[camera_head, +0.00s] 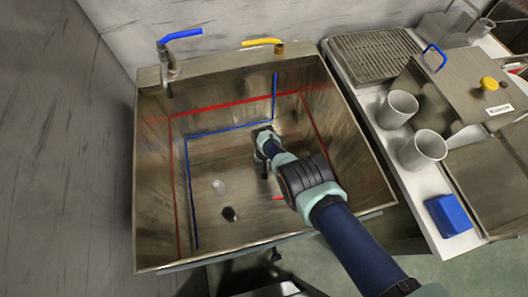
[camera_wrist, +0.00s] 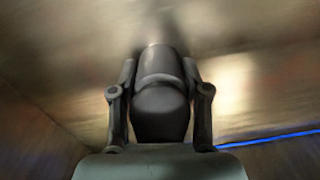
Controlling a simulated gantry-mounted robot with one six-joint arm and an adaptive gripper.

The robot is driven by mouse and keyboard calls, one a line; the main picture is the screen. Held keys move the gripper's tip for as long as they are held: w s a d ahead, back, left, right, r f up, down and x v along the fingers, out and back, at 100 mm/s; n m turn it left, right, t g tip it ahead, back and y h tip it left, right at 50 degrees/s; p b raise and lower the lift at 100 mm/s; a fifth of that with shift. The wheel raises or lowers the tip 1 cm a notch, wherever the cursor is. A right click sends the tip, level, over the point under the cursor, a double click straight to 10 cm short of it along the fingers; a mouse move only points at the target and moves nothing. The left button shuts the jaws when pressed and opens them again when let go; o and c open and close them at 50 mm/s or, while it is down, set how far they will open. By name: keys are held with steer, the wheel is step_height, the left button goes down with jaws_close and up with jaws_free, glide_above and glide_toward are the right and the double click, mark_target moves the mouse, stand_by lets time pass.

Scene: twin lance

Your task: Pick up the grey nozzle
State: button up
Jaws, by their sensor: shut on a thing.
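The grey nozzle (camera_wrist: 161,100) is a rounded dark grey piece in the middle of the wrist view. My gripper (camera_wrist: 160,72) is shut on it, with one jointed finger on each side. In the head view my gripper (camera_head: 264,157) is inside the steel sink (camera_head: 150,185), right of its middle. The nozzle cannot be told apart from my gripper there. How far the nozzle is from the sink surface cannot be told.
A small pale round thing (camera_head: 219,187) and a dark drain hole (camera_head: 229,214) are left of my arm. Blue-handled (camera_head: 180,35) and yellow-handled (camera_head: 262,42) taps stand at the back rim. Grey cups (camera_head: 398,108) and a blue block (camera_head: 448,215) are on the right counter.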

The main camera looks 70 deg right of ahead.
steer(key=shift+r, duration=0.1)
steer(key=shift+c, duration=0.3)
step_height(320, 180, up, 20)
steer(key=p, duration=2)
